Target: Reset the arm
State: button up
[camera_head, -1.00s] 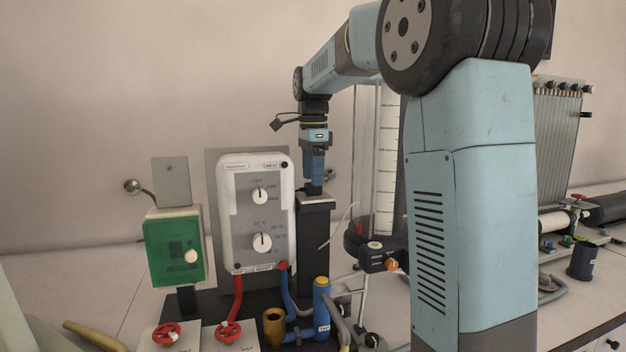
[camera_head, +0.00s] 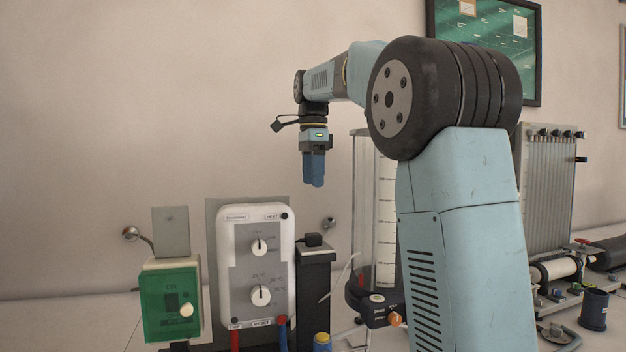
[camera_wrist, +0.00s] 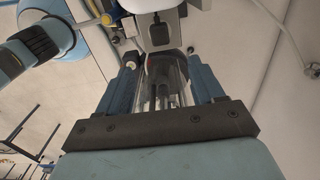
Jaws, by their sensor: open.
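My gripper (camera_head: 314,184) hangs pointing down in the head view, above a black post (camera_head: 314,280) with a small black block (camera_head: 312,240) on its top. A clear gap shows between the blue fingers and the block. In the wrist view, the two blue fingers (camera_wrist: 164,88) are spread apart with nothing held between them. The space between them shows a clear cylinder and the bench below. My arm is bent, with its elbow high at the right of the head view.
A white control box (camera_head: 256,262) with two knobs and a green box (camera_head: 171,304) stand left of the post. A tall clear cylinder (camera_head: 362,215) stands right of it. A manometer board (camera_head: 549,185) is at far right. The wall space above the boxes is free.

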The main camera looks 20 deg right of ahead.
jog(key=s+f+n+t, duration=0.2)
jog(key=s+f+n, duration=0.7)
jog(key=s, duration=0.6)
jog(key=s+f+n+t, duration=0.3)
jog(key=s+f+n, duration=0.6)
jog(key=s+f, duration=0.3)
jog(key=s, duration=0.3)
jog(key=shift+d+f+t, duration=0.15)
jog(key=shift+f+t, duration=0.1)
jog(key=shift+t, duration=0.05)
jog(key=shift+c, duration=0.2)
